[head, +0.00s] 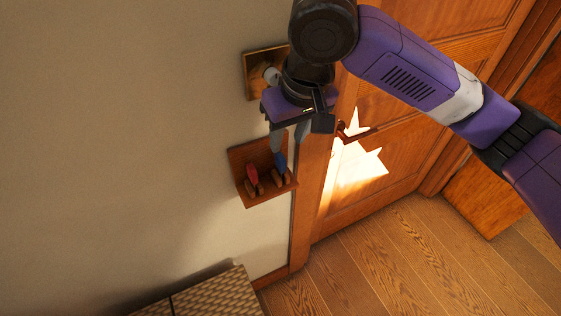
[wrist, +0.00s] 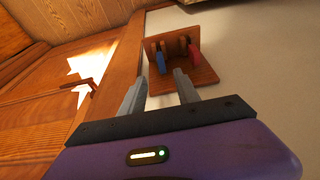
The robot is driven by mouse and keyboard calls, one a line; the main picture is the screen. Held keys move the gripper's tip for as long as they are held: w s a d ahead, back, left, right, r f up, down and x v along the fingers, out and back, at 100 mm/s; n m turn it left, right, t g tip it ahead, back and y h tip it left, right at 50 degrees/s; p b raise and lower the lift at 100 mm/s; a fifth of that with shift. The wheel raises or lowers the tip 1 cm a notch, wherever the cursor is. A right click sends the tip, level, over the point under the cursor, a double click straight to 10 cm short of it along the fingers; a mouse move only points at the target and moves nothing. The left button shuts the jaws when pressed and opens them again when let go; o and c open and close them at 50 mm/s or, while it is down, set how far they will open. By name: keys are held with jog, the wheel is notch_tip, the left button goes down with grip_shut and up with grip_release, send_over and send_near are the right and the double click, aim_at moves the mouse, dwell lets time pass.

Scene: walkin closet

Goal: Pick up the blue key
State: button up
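The blue key (head: 281,161) sits on the right side of a small wooden wall holder (head: 245,165), beside a red key (head: 252,174). In the wrist view the blue key (wrist: 161,63) is on the left of the holder (wrist: 205,75) and the red key (wrist: 194,58) on the right. My gripper (head: 288,146) points down just above the holder in the head view. Its two grey fingers (wrist: 160,80) are apart with nothing between them. In the wrist view the blue key lies beyond the gap between the fingertips. I cannot tell the exact distance to it.
A wooden wall plate (head: 250,77) with a pale knob is behind my gripper. A wooden door (head: 400,160) with a dark handle (head: 353,133) is to the right. A woven box (head: 215,297) stands below on the left. The wooden floor (head: 370,265) is clear.

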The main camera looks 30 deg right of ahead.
aim_at(282, 157)
jog(key=shift+p+x, duration=0.45)
jog(key=shift+x, duration=3.4)
jog(key=shift+s+a, duration=0.1)
jog(key=shift+a, duration=0.1)
grip_shut()
